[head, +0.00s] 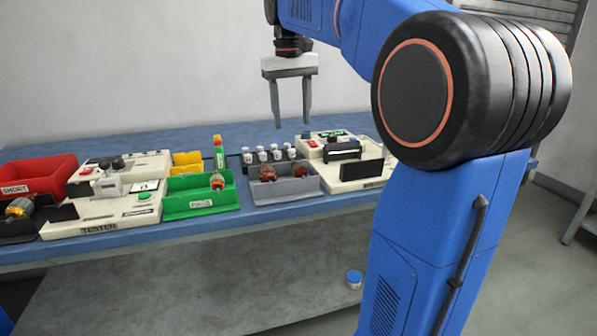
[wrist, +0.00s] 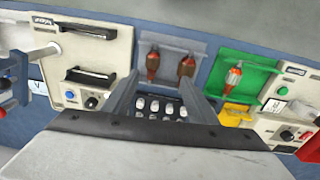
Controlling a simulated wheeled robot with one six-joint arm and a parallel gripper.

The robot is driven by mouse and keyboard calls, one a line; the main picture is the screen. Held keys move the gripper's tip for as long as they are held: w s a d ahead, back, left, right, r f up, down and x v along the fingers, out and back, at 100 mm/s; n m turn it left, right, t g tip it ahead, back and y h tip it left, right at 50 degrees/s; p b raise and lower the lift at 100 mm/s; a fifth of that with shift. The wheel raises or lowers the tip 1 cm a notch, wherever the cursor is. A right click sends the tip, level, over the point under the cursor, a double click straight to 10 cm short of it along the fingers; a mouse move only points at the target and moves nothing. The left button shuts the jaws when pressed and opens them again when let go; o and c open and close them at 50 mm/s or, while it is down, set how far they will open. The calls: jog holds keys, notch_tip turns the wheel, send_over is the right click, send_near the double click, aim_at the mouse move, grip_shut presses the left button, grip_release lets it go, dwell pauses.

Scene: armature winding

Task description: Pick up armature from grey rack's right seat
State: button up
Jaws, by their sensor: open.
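The grey rack (head: 285,192) stands near the front edge of the bench and holds two reddish-brown armatures. One armature (head: 267,173) is in its left seat and the other armature (head: 299,170) is in its right seat. The wrist view shows the rack (wrist: 190,41) turned about, with the right-seat armature (wrist: 152,62) on the left and the left-seat armature (wrist: 186,67) on the right. My gripper (head: 291,124) is open and empty, pointing down, well above the bench behind the rack. In the wrist view, my gripper (wrist: 164,85) has its fingers apart below the armatures.
Several white-capped pieces (head: 268,153) stand behind the rack. A green bin (head: 200,198) with an armature is to the left, and a cream machine (head: 345,172) with a black plate is close on the right. A red bin (head: 40,175) is at the far left.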

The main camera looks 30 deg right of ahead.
jog(key=w+d+r, duration=0.1)
jog(key=w+d, duration=0.1)
send_over(298, 164)
jog(key=shift+g, duration=0.3)
jog(key=f, duration=1.1)
jog(key=shift+w+a+f, duration=0.1)
jog(key=shift+a+f, duration=0.05)
jog(key=shift+a, duration=0.05)
jog(key=shift+s+d+f, duration=0.1)
jog(key=shift+f, duration=1.3)
jog(key=shift+s+d+f, duration=0.1)
jog(key=shift+f, duration=1.25)
jog(key=c, duration=1.3)
